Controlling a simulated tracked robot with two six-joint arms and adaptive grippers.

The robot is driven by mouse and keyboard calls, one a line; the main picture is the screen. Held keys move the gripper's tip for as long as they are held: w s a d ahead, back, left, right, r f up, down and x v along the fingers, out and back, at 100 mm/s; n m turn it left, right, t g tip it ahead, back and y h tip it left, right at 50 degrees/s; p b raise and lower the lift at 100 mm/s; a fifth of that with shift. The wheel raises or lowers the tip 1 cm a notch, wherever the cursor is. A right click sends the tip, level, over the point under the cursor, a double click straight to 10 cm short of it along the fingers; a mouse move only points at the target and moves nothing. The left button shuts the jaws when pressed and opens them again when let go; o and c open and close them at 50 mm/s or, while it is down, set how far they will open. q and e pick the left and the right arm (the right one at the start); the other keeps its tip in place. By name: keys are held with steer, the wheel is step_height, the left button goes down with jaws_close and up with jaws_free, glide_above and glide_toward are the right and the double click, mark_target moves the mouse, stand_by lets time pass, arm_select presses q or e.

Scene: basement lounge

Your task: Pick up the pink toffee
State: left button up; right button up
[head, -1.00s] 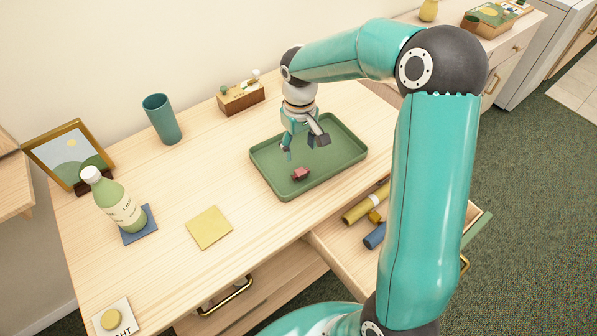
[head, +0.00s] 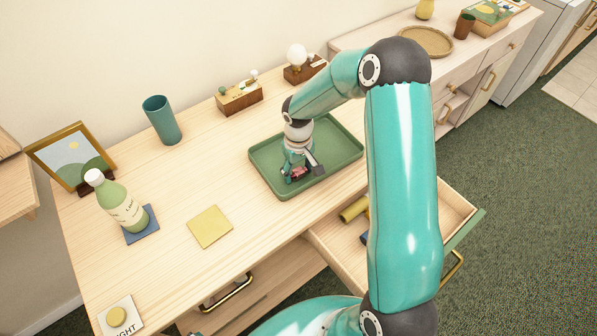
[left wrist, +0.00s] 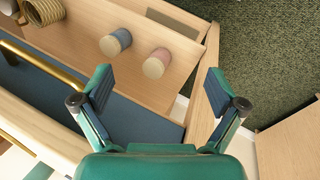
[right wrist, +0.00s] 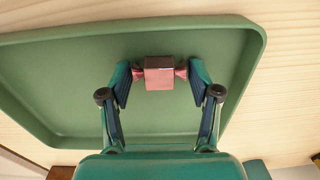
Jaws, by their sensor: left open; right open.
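The pink toffee (head: 299,173) lies in the green tray (head: 343,160), near its front edge in the head view. In the right wrist view the toffee (right wrist: 159,73) is a small pink block with flared wrapper ends, between the tips of my open right gripper (right wrist: 158,84). Small gaps seem to remain between the fingers and the wrapper ends. In the head view my right gripper (head: 300,172) is down in the tray and partly covers the toffee. My left gripper (left wrist: 160,92) is open and empty in the left wrist view, above a drawer area; the head view does not show it.
The tray's raised rim surrounds the right gripper. An open drawer (head: 333,236) juts out at the front right. The desk between is clear.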

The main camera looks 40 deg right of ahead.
steer(key=c, duration=1)
steer(key=shift+r, duration=0.1)
